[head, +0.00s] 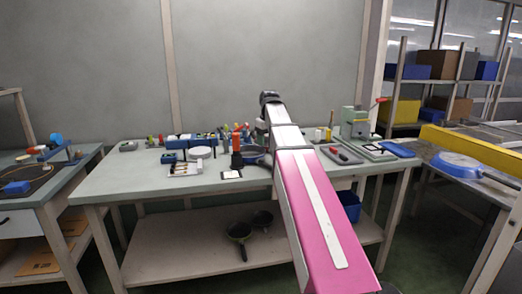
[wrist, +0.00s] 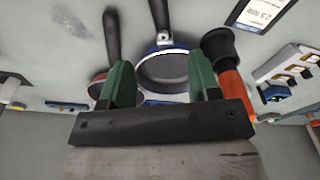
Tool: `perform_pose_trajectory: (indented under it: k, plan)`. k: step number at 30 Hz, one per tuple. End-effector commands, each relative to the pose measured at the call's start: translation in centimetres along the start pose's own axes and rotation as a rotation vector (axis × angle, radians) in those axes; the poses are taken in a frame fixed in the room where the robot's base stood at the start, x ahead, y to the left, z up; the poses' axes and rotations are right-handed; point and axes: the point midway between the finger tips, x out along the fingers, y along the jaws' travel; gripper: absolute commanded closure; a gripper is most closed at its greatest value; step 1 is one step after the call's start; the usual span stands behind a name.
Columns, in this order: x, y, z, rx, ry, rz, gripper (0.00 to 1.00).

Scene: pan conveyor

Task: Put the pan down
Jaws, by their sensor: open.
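A blue-sided pan (wrist: 165,72) with a dark inside and dark handle (wrist: 160,14) lies on the grey-green worktable, beyond my fingertips in the wrist view. In the head view a blue pan (head: 251,157) shows partly behind my pink and white arm. My gripper (wrist: 161,80) is open, its two green fingers apart with the pan showing between and past them. I see nothing gripped; whether a finger touches the pan I cannot tell. A smaller reddish pan (wrist: 98,90) with a black handle lies left of it. My gripper is hidden in the head view.
An orange and black upright object (wrist: 228,75) stands close right of the pan. A white-framed card (head: 231,174) and a tool tray (head: 184,169) lie nearby. Another blue pan (head: 460,164) sits on the right-hand bench. Dark pans (head: 240,231) rest on the lower shelf.

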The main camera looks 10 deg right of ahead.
Motion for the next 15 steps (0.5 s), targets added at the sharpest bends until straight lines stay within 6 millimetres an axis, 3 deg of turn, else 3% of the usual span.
perform_pose_trajectory:
  k: [1,8,15]
  plan:
    - [0.4,0.3,-0.6,-0.001,-0.048,-0.005,0.43]
    - [1.7,0.2,-0.1,0.002,-0.113,-0.01,0.43]
    - [5.0,0.2,0.3,0.002,-0.112,-0.01,0.43]
